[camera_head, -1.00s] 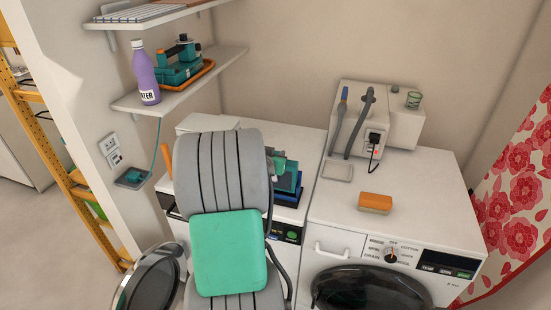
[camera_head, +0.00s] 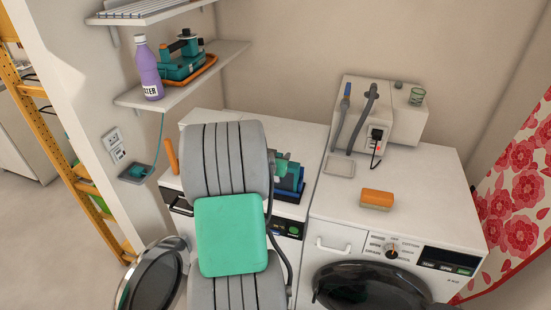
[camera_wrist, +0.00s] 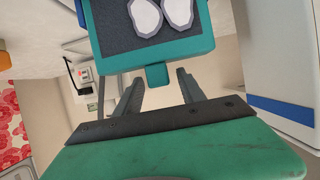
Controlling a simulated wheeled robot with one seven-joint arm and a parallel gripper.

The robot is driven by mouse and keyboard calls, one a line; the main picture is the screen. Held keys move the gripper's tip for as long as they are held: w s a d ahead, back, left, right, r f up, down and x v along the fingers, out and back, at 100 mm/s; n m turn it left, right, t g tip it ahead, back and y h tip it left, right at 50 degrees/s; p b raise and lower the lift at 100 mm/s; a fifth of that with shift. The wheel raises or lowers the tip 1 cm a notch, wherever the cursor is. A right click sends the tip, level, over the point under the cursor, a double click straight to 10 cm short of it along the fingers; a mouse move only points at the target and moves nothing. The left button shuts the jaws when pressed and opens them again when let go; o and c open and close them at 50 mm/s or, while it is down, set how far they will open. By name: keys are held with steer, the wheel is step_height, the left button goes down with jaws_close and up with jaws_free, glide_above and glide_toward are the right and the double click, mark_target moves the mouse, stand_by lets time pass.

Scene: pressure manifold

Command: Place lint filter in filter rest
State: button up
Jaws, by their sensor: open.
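The lint filter (camera_wrist: 157,32) shows in the wrist view as a teal frame around dark mesh, with two pale patches on it. Its small teal tab (camera_wrist: 157,76) points toward my gripper (camera_wrist: 158,85). The two grey fingers are apart, one on each side of the tab; I cannot tell whether they touch it. In the head view my arm hides much of the left machine's top. Beside the arm there, a teal piece (camera_head: 289,176) stands at a dark blue base (camera_head: 291,197). I cannot tell for certain which part is the filter rest.
An orange sponge (camera_head: 377,198) and a shallow tray (camera_head: 340,169) lie on the right machine's top. A grey box with hoses (camera_head: 366,110) stands behind them. A shelf (camera_head: 222,62) holds a purple bottle (camera_head: 148,70). The right machine's front top is mostly clear.

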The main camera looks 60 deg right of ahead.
steer(key=b+v, duration=0.2)
steer(key=v, duration=1)
steer(key=w+a+f+n+t+y, duration=0.15)
steer(key=w+a+n+y, duration=0.4)
steer(key=a, duration=0.75)
steer(key=w+a+f+n+t+y, duration=0.1)
steer(key=w+a+n+t+y, duration=0.15)
steer(key=w+a, duration=0.8)
steer(key=s+a+n+g+y, duration=0.1)
steer(key=s+a+n, duration=0.3)
steer(key=a, duration=0.7)
steer(key=s+a+n+g+y, duration=0.1)
steer(key=s+a+n+y, duration=0.3)
steer(key=a, duration=0.7)
steer(key=shift+r+n, duration=0.3)
steer(key=shift+r, duration=0.1)
steer(key=shift+s, duration=0.1)
